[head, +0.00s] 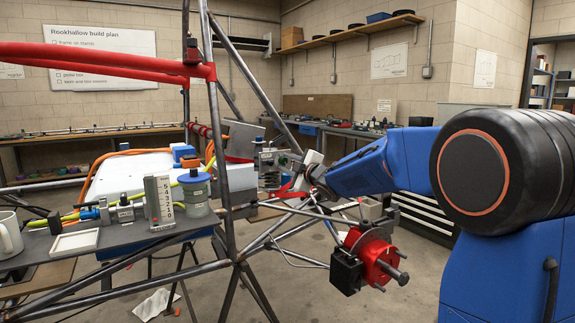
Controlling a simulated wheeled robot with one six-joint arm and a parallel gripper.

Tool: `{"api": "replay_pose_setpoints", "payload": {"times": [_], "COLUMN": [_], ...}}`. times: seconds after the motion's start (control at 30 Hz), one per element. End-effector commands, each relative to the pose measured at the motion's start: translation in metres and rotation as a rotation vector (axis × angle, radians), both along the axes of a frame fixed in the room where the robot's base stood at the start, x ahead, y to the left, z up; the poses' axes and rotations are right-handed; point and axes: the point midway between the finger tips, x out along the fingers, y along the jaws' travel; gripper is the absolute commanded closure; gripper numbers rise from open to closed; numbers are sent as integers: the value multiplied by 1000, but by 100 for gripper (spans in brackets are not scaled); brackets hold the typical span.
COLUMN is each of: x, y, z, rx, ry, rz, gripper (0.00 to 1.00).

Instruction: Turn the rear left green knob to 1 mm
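I cannot make out a green knob in the head view. A pale upright block with a column of numbers (160,203) stands on the dark shelf at the left, beside a clear jar with a blue lid (195,192). My blue arm reaches in from the right. My gripper (300,185) is at its far end, near the middle of the picture, behind and among the chassis tubes. It is small and mixed with red and metal parts there, so I cannot tell whether its fingers are open or touching anything.
Dark chassis tubes (222,130) cross the left and middle. A red tube (100,58) runs at upper left. A red hub with a black caliper (372,258) sticks out below my arm. A white mug (9,234) and a shallow white tray (75,242) rest on the shelf.

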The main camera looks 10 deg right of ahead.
Motion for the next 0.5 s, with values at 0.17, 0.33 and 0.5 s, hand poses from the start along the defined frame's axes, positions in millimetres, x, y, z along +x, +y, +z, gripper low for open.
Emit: {"api": "replay_pose_setpoints", "payload": {"times": [0.17,0.33,0.5], "x": [-14,-40,-70], "y": [-5,-14,-24], "z": [2,1,2], "rx": [0,0,1], "ry": [-2,-1,-2], "rz": [-1,-3,-2], "gripper": [69,69,69]}}
